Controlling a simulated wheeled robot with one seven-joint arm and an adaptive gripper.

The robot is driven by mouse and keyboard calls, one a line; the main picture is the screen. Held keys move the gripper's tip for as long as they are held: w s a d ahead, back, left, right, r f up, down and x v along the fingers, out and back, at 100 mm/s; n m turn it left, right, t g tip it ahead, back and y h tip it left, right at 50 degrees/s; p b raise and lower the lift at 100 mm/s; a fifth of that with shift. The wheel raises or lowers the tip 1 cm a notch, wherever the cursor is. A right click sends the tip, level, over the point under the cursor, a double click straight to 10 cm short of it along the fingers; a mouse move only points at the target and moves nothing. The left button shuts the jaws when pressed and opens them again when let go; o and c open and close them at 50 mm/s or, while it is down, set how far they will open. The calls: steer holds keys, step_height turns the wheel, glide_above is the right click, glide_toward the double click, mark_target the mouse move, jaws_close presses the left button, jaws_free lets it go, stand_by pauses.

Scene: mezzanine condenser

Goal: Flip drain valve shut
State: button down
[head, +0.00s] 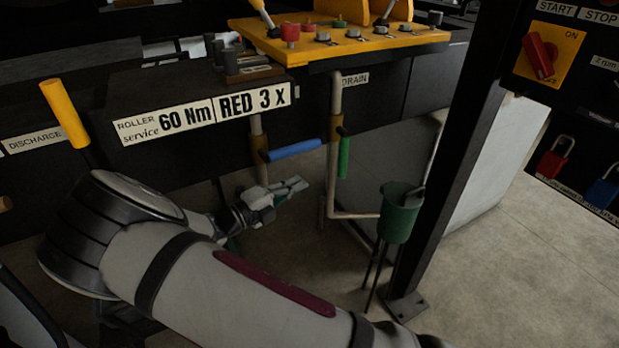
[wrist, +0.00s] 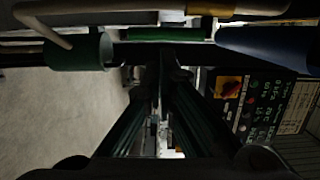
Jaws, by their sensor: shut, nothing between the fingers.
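A pipe (head: 334,110) runs down beside the DRAIN label (head: 355,79) and carries a valve with a green lever (head: 343,158). The lever hangs down, roughly in line with the pipe. A blue lever (head: 294,150) on the neighbouring pipe to the left points sideways, across its pipe. My gripper (head: 298,185) is shut and empty, below the blue lever and left of the drain pipe in the head view. In the wrist view, the green lever (wrist: 165,34) lies beyond the fingertips (wrist: 168,62), and the blue lever (wrist: 265,45) is to the right. I see no contact with either lever.
A green funnel (head: 400,213) stands at the drain pipe's lower end; it also shows in the wrist view (wrist: 80,51). A dark upright post (head: 455,150) stands to its right. The yellow bench (head: 350,45) and a labelled dark box (head: 150,100) overhang the levers.

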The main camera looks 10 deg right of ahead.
mark_target(340, 163)
steer(key=p+x, duration=0.1)
steer(key=x, duration=1.1)
steer(key=shift+w+d, duration=0.2)
steer(key=shift+d, duration=0.1)
steer(key=shift+f, duration=0.1)
steer(key=shift+w+d+f, duration=0.1)
steer(key=shift+d, duration=0.15)
